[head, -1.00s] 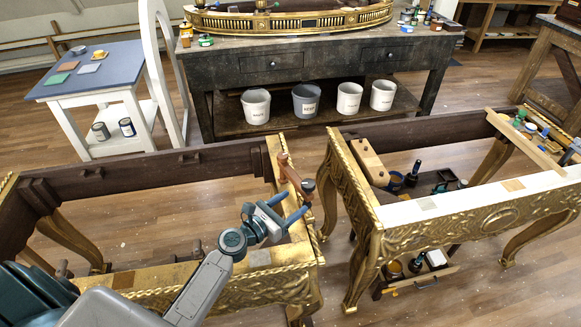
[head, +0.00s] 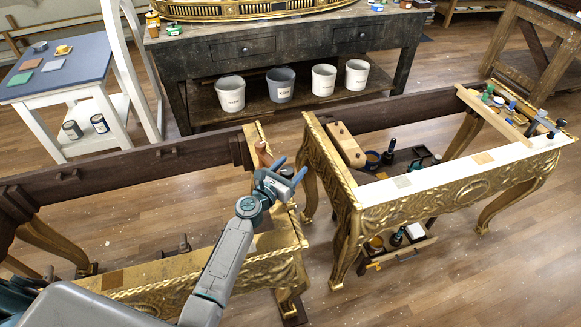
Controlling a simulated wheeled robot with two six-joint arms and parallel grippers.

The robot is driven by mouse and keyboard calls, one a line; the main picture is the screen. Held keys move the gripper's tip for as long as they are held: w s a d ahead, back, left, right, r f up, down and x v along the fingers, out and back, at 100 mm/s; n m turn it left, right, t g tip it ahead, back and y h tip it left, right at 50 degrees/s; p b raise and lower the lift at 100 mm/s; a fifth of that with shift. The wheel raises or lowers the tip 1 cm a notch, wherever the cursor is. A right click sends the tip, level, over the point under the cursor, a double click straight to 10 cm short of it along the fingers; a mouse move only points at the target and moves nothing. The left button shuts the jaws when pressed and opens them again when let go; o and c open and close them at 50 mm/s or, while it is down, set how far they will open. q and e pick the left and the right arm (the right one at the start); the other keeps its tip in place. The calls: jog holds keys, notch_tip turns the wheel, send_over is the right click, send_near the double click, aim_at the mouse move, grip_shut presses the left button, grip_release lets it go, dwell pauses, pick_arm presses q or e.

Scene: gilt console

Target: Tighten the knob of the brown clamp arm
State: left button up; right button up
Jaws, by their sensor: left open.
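The brown clamp arm (head: 263,154) stands at the right end of the left gilt console frame (head: 232,262), by its gilded corner. Its lower part is hidden behind my gripper. Its small dark reddish knob (head: 287,172) shows between the fingertips of my left gripper (head: 289,169). The blue fingers are open, one on each side of the knob in this view. I cannot tell whether they touch it. My right gripper is not in view.
A second gilt frame (head: 455,197) with a white top stands close on the right, holding tools and a wooden strip (head: 497,116). A dark workbench (head: 290,62) with several buckets stands behind. A blue-topped side table (head: 58,68) is at the left.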

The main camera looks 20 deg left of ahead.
pick_arm(q)
jog(key=c, duration=1)
jog(key=shift+m+h, duration=0.3)
jog(key=shift+h, duration=0.1)
jog(key=m+g+h+b, duration=0.2)
jog(key=h, duration=0.1)
jog(key=m+g+h+b, duration=0.1)
jog(key=shift+d+f+h, duration=0.2)
jog(key=shift+d+h, duration=0.05)
jog(key=shift+h, duration=0.05)
jog(key=m+g+h+b, duration=0.3)
jog(key=m+g+h, duration=0.1)
jog(key=shift+s+d, duration=0.25)
jog(key=shift+s+r+m+g+h+b, duration=0.1)
jog(key=shift+r+m+g+h+b, duration=0.1)
jog(key=shift+m+g+h+b, duration=0.65)
jog(key=shift+d+g+y, duration=0.1)
jog(key=shift+g+y, duration=0.15)
jog(key=shift+g, duration=0.1)
jog(key=shift+r, duration=0.1)
